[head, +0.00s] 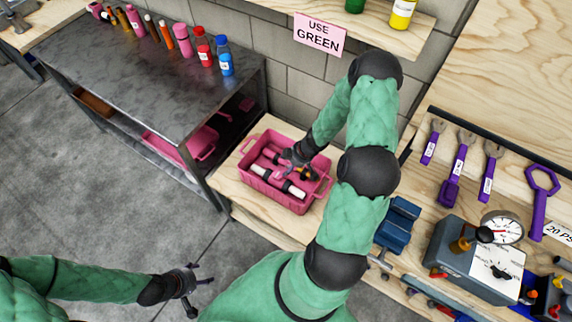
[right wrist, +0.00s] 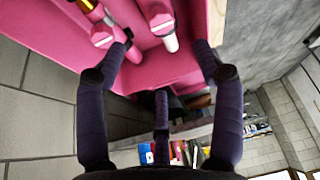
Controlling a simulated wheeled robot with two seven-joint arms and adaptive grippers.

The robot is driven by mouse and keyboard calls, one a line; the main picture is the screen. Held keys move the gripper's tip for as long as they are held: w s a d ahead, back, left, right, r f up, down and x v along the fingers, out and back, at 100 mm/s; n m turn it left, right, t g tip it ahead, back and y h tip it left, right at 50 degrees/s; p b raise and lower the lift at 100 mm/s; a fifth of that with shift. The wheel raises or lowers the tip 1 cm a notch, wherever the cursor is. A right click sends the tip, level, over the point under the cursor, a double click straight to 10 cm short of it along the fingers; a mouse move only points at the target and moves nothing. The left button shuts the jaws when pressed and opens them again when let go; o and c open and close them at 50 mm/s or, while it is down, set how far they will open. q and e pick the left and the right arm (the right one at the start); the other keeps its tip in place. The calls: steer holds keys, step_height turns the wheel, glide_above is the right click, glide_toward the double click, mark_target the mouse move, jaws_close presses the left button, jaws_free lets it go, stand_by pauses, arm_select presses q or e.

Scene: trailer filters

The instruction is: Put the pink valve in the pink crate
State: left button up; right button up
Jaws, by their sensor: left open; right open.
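The pink crate (head: 262,193) sits on the wooden bench in the middle of the head view. Several pink parts lie in it, one with a white end and black bands (head: 291,188). I cannot tell which of them is the pink valve. My right gripper (head: 303,170) is open over the crate's right half, and it hides part of the contents. In the right wrist view its spread fingers (right wrist: 165,65) are at the crate, with pink parts with pale ends (right wrist: 157,18) beyond them; nothing is clearly between the fingers. My left gripper (head: 188,286) is open and empty over the floor at lower left.
A dark metal table (head: 140,65) with several bottles and tubes stands left of the crate. Another pink container (head: 200,145) is on its lower shelf. A blue vise (head: 398,222), a gauge box (head: 475,262) and purple-handled wrenches (head: 455,170) lie to the right.

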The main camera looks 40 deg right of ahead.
steer(key=a+m+y, duration=0.2)
steer(key=a, duration=1.1)
steer(key=s+a+f+m+g, duration=0.1)
steer(key=s+a+m, duration=0.2)
steer(key=s+a, duration=0.2)
steer(key=s+a+f+m+g, duration=0.1)
steer(key=s+a, duration=0.5)
steer(key=a, duration=0.6)
steer(key=shift+f+m+g, duration=0.3)
steer(key=shift+m+g, duration=0.5)
steer(key=shift+m, duration=0.1)
steer(key=shift+w+f+b, duration=0.1)
steer(key=shift+f+b, duration=0.95)
